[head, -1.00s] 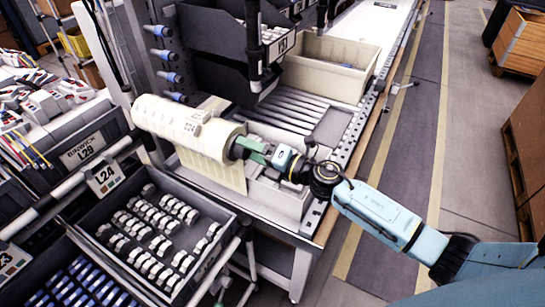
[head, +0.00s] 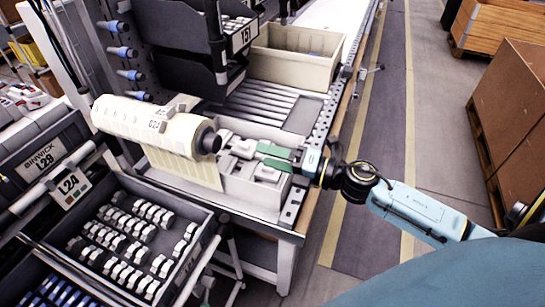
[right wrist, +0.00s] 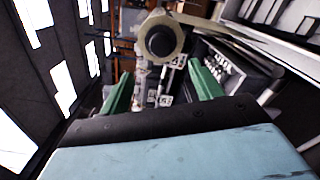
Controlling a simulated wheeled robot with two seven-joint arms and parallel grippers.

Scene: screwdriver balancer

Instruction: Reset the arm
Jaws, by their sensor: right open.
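My right gripper (head: 275,157) has two green fingers. In the head view it is above the right part of a light grey open box of parts (head: 232,185) at the front of the workbench. Its fingers are apart and nothing is held between them. In the right wrist view my right gripper (right wrist: 162,88) shows both green fingers spread wide, with a paper roll's dark end (right wrist: 160,40) beyond them. In the head view the cream paper roll (head: 150,127) is left of the fingers, with a clear gap. My left gripper is not in view.
A dark grey bin of small white parts (head: 208,228) is at the lower left. A beige bin (head: 338,62) stands at the back of the bench. Metal rollers (head: 262,100) lie in front of it. The grey floor right of the bench is open up to stacked brown boxes (head: 520,120).

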